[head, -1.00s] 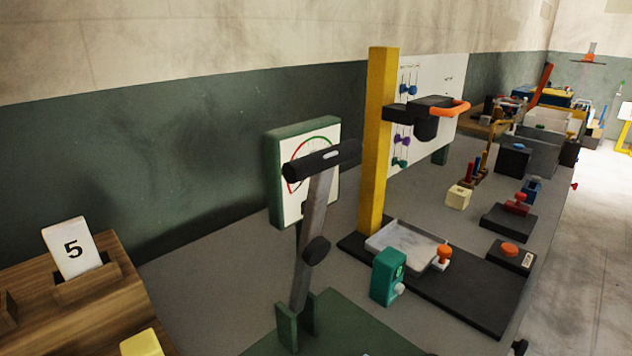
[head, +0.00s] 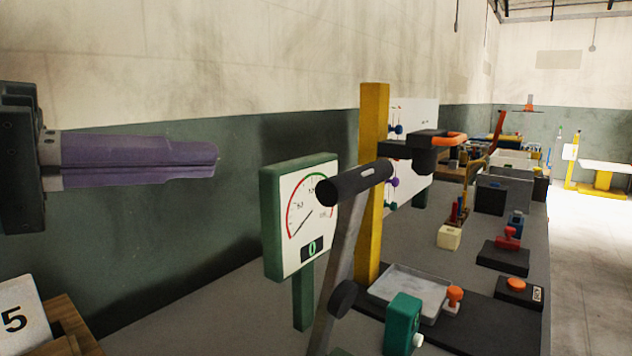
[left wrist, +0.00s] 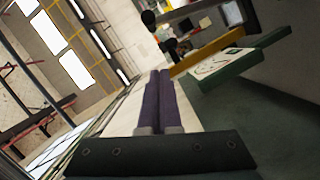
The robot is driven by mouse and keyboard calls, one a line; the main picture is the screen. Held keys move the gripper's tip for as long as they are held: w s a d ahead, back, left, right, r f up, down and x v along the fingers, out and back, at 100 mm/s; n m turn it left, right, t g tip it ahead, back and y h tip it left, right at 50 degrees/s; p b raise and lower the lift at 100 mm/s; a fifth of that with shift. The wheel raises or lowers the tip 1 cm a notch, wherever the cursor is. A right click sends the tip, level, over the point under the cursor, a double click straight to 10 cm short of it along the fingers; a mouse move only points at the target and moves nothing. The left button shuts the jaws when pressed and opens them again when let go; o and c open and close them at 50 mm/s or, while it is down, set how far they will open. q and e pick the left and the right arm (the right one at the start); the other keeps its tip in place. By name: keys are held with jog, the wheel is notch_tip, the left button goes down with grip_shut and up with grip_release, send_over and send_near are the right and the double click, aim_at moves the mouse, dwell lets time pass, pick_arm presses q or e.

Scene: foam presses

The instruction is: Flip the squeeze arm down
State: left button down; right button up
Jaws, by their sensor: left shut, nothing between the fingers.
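The squeeze arm (head: 344,254) is a grey bar with a black cross handle (head: 355,182) on top. It stands raised, leaning a little to the right, in front of the dial gauge (head: 300,217), which shows 0. Its lower end is out of the head view. My left gripper (head: 215,162) comes in from the left, shut and empty, with its purple fingers together. It is in the air to the left of the handle and apart from it. In the left wrist view the purple fingers (left wrist: 160,72) are together with nothing between them. My right gripper is not in view.
A yellow post (head: 373,130) with a black and orange clamp stands behind the arm. A teal box (head: 402,325) and a grey tray (head: 412,290) are on the right. A card marked 5 (head: 20,318) is at lower left. The wall runs behind the bench.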

pick_arm(q)
jog(key=shift+w+a+r, duration=0.2)
jog(key=shift+w+r, duration=0.1)
jog(key=shift+r, duration=0.25)
jog(key=w+d+f+p, duration=0.2)
jog(key=w+d+p, duration=0.2)
jog(key=d, duration=0.6)
jog(key=shift+w+d+f+p, duration=0.15)
jog(key=shift+d+f+p, duration=0.2)
jog(key=shift+p, duration=0.2)
